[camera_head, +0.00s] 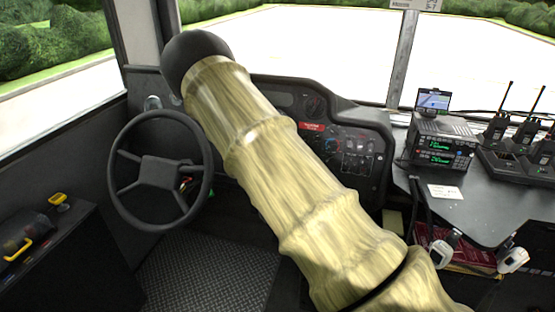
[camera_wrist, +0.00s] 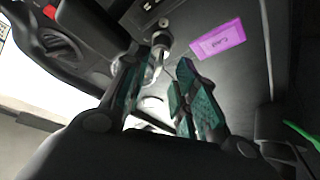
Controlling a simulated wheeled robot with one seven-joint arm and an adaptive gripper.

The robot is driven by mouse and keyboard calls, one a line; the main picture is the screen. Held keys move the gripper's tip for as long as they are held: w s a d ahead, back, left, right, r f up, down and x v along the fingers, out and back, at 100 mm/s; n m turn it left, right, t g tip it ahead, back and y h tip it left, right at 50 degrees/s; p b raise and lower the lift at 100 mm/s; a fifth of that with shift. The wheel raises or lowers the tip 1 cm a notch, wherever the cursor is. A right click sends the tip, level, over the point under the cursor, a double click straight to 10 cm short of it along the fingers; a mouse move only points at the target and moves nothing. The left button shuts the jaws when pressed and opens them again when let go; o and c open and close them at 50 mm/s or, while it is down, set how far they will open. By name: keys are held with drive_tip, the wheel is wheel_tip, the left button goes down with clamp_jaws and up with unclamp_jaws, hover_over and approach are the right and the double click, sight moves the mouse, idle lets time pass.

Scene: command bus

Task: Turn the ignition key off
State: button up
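In the wrist view my gripper (camera_wrist: 165,58) is open, with two dark fingers carrying teal pads. A shiny metal piece (camera_wrist: 156,68) shows between the fingertips, closer to the left finger; it may be the ignition key or its lock, but its shape is unclear. I cannot tell whether a finger touches it. In the head view my arm reaches up and left across the dashboard (camera_head: 345,117). My gripper does not show there, and no ignition key can be made out.
The steering wheel (camera_head: 161,169) stands left of my arm. A purple label (camera_wrist: 218,40) is on the dark panel beside the fingers. Radio units (camera_head: 440,143) and handheld radios (camera_head: 497,130) stand on the desk (camera_head: 490,205) at the right. A side console (camera_head: 45,235) is at the left.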

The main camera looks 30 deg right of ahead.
drive_tip(key=v, duration=0.5)
drive_tip(key=shift+s+a, duration=0.15)
drive_tip(key=shift+s, duration=0.1)
drive_tip(key=s+a+f+g+y+p, duration=0.3)
drive_tip(key=s+a+f+g, duration=0.15)
drive_tip(key=s+f, duration=0.45)
drive_tip(key=s+a+f+g+y+p, duration=0.25)
drive_tip(key=s+a+f, duration=0.25)
drive_tip(key=s+f, duration=0.5)
drive_tip(key=s+a+f+g+y+p, duration=0.1)
drive_tip(key=s+a, duration=0.3)
drive_tip(key=s, duration=0.4)
drive_tip(key=s+a+f+g+y+p, duration=0.1)
drive_tip(key=s+a+g, duration=0.3)
drive_tip(key=s, duration=0.4)
drive_tip(key=s+a+f+g+y+p, duration=0.1)
drive_tip(key=s+a+g+y, duration=0.1)
drive_tip(key=s, duration=0.6)
drive_tip(key=a+y, duration=0.1)
drive_tip(key=a, duration=0.1)
drive_tip(key=shift+a+f+g, duration=0.25)
drive_tip(key=shift+a+g, duration=0.05)
drive_tip(key=shift+a, duration=0.05)
drive_tip(key=shift+o, duration=0.3)
drive_tip(key=shift+s, duration=0.1)
